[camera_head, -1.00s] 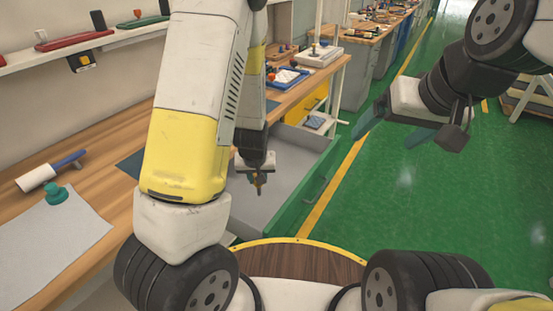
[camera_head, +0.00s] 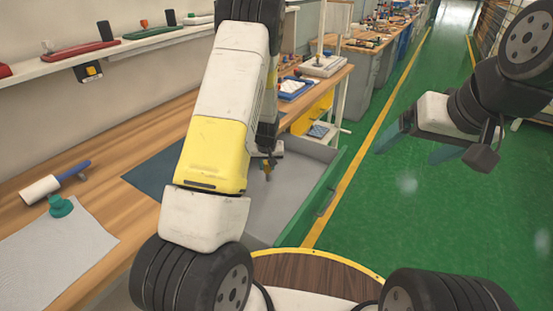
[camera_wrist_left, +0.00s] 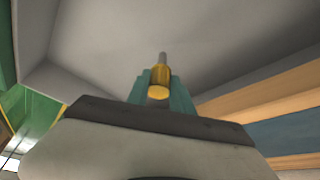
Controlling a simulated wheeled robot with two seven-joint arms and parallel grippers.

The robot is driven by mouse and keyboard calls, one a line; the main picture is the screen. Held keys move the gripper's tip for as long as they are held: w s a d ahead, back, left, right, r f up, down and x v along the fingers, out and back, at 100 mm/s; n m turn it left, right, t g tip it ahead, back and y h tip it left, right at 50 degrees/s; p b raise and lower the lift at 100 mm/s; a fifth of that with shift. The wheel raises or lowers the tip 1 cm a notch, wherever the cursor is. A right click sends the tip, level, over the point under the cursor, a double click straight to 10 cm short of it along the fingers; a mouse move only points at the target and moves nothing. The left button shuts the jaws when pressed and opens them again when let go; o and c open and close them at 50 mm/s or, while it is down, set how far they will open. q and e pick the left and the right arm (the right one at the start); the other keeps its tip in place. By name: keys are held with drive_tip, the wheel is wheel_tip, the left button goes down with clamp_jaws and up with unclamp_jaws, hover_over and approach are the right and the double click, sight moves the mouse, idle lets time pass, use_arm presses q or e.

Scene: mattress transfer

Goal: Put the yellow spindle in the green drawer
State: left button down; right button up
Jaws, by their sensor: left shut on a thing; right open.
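My left gripper (camera_head: 267,166) is shut on the yellow spindle, whose tip just shows under the arm in the head view. In the left wrist view the yellow spindle (camera_wrist_left: 159,84) is held between the teal fingers (camera_wrist_left: 162,95), its grey shaft pointing away from the gripper. The green drawer (camera_head: 323,198) stands pulled out, with a grey interior that looks empty where visible. The left gripper and spindle are over or inside it; the height above its floor is hard to tell. My left arm hides part of the drawer. My right gripper (camera_head: 418,146) is open and empty over the floor.
The wooden bench (camera_head: 110,150) at left holds a roller (camera_head: 52,183), a teal knobbed object (camera_head: 60,206), a grey sheet (camera_head: 55,258) and a dark blue mat (camera_head: 155,177). A shelf (camera_head: 130,37) runs above it. The green floor (camera_head: 400,230) at right is clear.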

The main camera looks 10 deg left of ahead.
sight(267, 169)
use_arm(q)
drive_tip(key=shift+w+f, duration=0.15)
drive_tip(key=shift+f, duration=1.6)
drive_tip(key=shift+f, duration=0.15)
drive_tip(key=c, duration=1.1)
unclamp_jaws()
drive_tip(key=s+d+r+h, duration=0.1)
drive_tip(key=s+r, duration=0.4)
drive_tip(key=r, duration=0.4)
drive_tip(key=s+d+r+t+h, duration=0.15)
drive_tip(key=s+r, duration=0.35)
drive_tip(key=r, duration=0.5)
drive_tip(key=s+d+r+g, duration=0.1)
drive_tip(key=s+d+r, duration=0.1)
drive_tip(key=s+r, duration=0.5)
drive_tip(key=s+r+m, duration=0.1)
drive_tip(key=s+r, duration=0.3)
drive_tip(key=s, duration=0.1)
drive_tip(key=s+r+m+t, duration=0.1)
drive_tip(key=s+r, duration=0.3)
drive_tip(key=s, duration=0.1)
drive_tip(key=s+d+r+m, duration=0.1)
drive_tip(key=s+r, duration=0.3)
drive_tip(key=s, duration=0.1)
drive_tip(key=shift+s+t+h, duration=0.25)
drive_tip(key=shift+s+h, duration=0.1)
drive_tip(key=shift+s, duration=0.05)
